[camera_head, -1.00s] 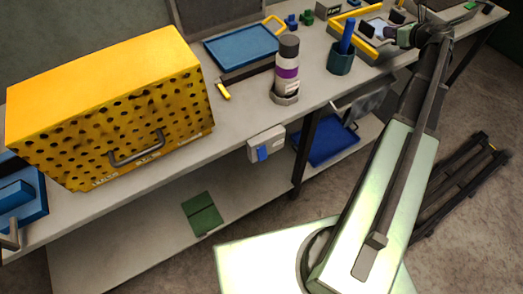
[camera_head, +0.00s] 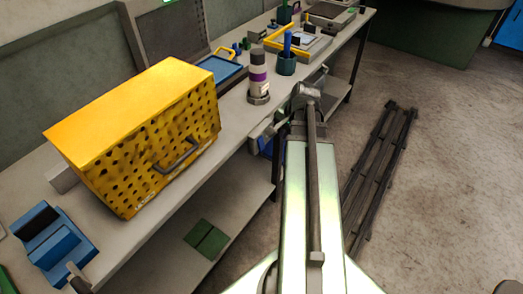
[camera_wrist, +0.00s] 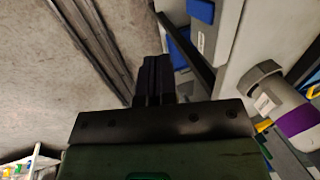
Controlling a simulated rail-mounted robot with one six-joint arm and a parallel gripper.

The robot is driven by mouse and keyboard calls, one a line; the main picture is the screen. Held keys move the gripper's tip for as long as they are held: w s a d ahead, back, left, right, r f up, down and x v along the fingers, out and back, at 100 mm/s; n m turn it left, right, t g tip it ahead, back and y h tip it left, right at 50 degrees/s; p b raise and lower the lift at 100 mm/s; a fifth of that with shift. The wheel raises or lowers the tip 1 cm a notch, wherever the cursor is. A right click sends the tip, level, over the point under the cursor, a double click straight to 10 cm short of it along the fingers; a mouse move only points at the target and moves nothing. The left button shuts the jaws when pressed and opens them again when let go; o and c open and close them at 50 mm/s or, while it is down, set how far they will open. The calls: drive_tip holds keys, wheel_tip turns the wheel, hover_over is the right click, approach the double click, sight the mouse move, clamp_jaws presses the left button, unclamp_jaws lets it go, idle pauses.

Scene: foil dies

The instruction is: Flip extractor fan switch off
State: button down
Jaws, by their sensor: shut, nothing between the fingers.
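The extractor fan switch appears to be the pale grey box with a blue rocker (camera_wrist: 203,25) on the bench's front edge, at the top of the wrist view. Only part of it shows, and I cannot tell its on or off position. In the head view it is mostly hidden by my arm. My gripper (camera_wrist: 156,72) is shut and empty, its dark fingers together. In the wrist view the fingertips are below and left of the box, apart from it. In the head view my wrist hangs just off the bench front, near the bottle.
A bottle with a purple band (camera_head: 258,78) stands in a holder close to the bench edge. The yellow perforated box (camera_head: 140,130) stands left on the bench. A dark folded rack (camera_head: 380,170) lies on open floor at right.

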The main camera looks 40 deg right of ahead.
sight(261, 144)
drive_tip(key=w+a+f+b, duration=0.2)
drive_tip(key=w+f+b, duration=0.4)
drive_tip(key=f+b, duration=0.4)
drive_tip(key=shift+w+f, duration=0.15)
drive_tip(key=shift+w, duration=0.15)
